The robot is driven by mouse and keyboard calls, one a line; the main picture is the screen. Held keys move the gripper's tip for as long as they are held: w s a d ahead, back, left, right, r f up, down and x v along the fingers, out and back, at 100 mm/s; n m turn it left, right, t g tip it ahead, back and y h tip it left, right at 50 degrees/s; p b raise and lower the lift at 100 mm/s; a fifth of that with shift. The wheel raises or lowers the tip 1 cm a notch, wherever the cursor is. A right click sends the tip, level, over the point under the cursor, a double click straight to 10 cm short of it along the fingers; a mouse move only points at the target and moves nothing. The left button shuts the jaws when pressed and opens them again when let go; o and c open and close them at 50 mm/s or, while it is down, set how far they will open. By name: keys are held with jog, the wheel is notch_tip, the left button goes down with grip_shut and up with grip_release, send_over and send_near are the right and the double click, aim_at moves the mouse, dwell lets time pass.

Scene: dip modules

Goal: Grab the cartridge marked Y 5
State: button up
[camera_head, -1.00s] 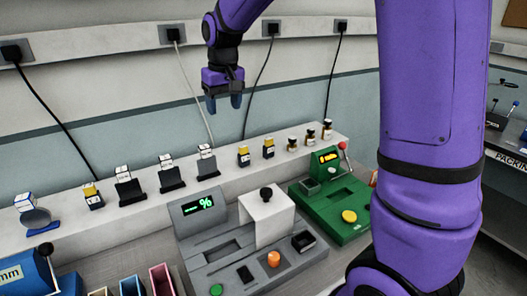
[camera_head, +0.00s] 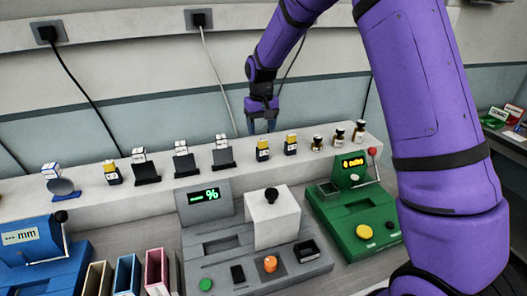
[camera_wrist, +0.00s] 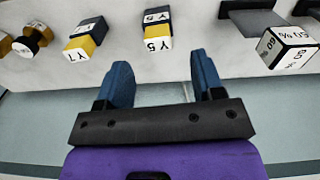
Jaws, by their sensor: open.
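The cartridge marked Y 5 (camera_wrist: 157,32) is a small yellow and dark block with a white label, upright on the long white shelf.
A grey machine with a % display (camera_head: 204,196) and a green machine (camera_head: 350,215) sit in front. Air above the shelf is free.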

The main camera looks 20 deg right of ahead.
aim_at(262, 139)
jog(key=shift+d+f, duration=0.1)
jog(key=shift+f, duration=2.75)
jog(key=shift+c, duration=0.4)
jog(key=c, duration=0.9)
